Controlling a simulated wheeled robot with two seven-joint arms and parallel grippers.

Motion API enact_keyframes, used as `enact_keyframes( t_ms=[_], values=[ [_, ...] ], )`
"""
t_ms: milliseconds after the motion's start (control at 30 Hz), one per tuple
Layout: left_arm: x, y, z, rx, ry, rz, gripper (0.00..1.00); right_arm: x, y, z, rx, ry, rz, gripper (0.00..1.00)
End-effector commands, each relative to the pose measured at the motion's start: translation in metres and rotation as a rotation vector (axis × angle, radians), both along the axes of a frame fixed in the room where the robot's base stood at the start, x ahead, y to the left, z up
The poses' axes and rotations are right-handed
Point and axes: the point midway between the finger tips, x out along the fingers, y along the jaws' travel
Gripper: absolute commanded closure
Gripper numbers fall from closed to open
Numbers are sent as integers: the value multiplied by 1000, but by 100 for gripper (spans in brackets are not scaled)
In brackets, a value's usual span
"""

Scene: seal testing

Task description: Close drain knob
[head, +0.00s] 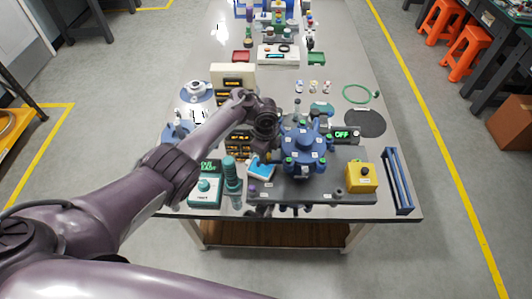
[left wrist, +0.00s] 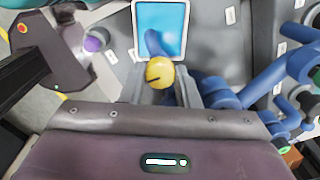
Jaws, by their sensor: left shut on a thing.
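The drain knob (left wrist: 159,72) is a round yellow knob with a dark line across its face. It shows in the left wrist view, directly between the fingertips of my left gripper (left wrist: 163,82). The grey fingers are shut on it from both sides. In the head view my left gripper (head: 266,148) reaches down at the left side of the blue test rig (head: 302,148), and the knob is hidden there. My right gripper is in neither view.
A light-blue tray (left wrist: 160,22) lies just beyond the knob; it also shows in the head view (head: 262,171). Blue pipework (left wrist: 268,75) stands close on the right in the wrist view. A teal cylinder (head: 231,174) and a yellow box (head: 361,178) stand on either side.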

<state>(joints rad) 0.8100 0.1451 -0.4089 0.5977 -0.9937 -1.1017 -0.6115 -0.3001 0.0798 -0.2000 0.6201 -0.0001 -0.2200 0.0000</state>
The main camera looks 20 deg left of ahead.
Motion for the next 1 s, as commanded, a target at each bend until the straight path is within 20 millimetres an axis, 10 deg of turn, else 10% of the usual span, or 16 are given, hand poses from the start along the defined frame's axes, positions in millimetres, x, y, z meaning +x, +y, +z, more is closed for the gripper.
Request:
enact_keyframes(
  t_ms=[500,533,667,1000],
  values=[
    [0,0,0,-1,0,-20,94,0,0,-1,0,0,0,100],
    [0,0,0,-1,0,-20,69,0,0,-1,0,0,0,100],
    [0,0,0,0,0,-19,52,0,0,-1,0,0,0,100],
    [0,0,4,-2,-1,-18,50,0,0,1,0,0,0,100]
  ],
)
